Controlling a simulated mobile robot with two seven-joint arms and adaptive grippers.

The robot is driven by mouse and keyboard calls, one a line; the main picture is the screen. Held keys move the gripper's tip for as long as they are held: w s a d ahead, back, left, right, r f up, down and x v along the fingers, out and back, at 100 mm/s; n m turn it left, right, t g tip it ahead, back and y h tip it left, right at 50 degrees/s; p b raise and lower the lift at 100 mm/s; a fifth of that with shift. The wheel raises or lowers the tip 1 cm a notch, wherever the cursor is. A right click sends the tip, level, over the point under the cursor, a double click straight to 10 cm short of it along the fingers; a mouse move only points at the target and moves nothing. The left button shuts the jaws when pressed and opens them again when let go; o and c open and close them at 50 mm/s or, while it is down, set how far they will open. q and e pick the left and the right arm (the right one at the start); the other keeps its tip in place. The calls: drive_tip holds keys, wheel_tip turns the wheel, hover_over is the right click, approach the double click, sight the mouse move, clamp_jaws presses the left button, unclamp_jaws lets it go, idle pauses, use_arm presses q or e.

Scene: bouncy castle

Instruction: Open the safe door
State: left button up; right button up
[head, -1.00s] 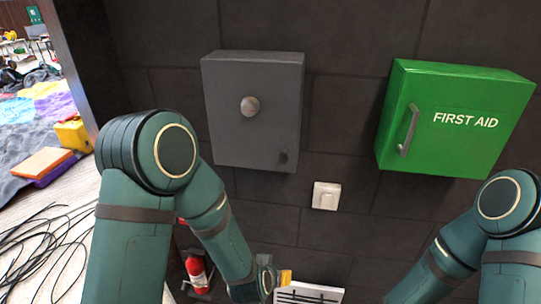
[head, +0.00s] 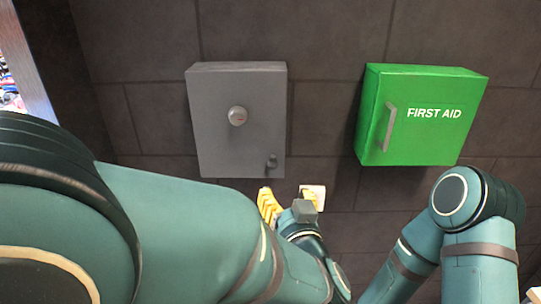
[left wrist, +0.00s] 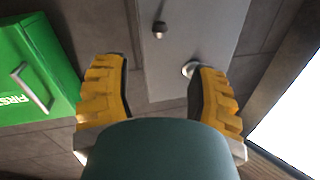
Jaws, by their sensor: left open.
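The grey safe (head: 215,140) is a box on the dark wall with its door shut. A round pale dial (head: 237,116) sits near the door's middle, and a small dark handle (head: 272,161) at its lower right. My left gripper (head: 289,199), with yellow fingers, is open and empty just below the safe's lower right corner. In the left wrist view the safe (left wrist: 205,25) appears beyond the spread fingers (left wrist: 158,92); the handle (left wrist: 160,28) lies ahead between them, and the dial (left wrist: 190,69) is partly covered by the right finger. My right gripper is out of view.
A green first aid box (head: 425,130) with a grey handle hangs to the right of the safe. A white wall switch (head: 318,192) is partly hidden behind my left gripper. My right arm stands below the first aid box. The wall between the boxes is clear.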

sight(274, 167)
use_arm(q)
drive_tip(key=w, duration=0.4)
drive_tip(key=w+a, duration=0.1)
drive_tip(key=w, duration=0.3)
drive_tip(key=w+a, duration=0.1)
drive_tip(key=w, duration=0.3)
drive_tip(key=shift+w+a+b, duration=0.25)
drive_tip(key=shift+w+b, duration=0.1)
drive_tip(key=shift+c, duration=0.3)
clamp_jaws()
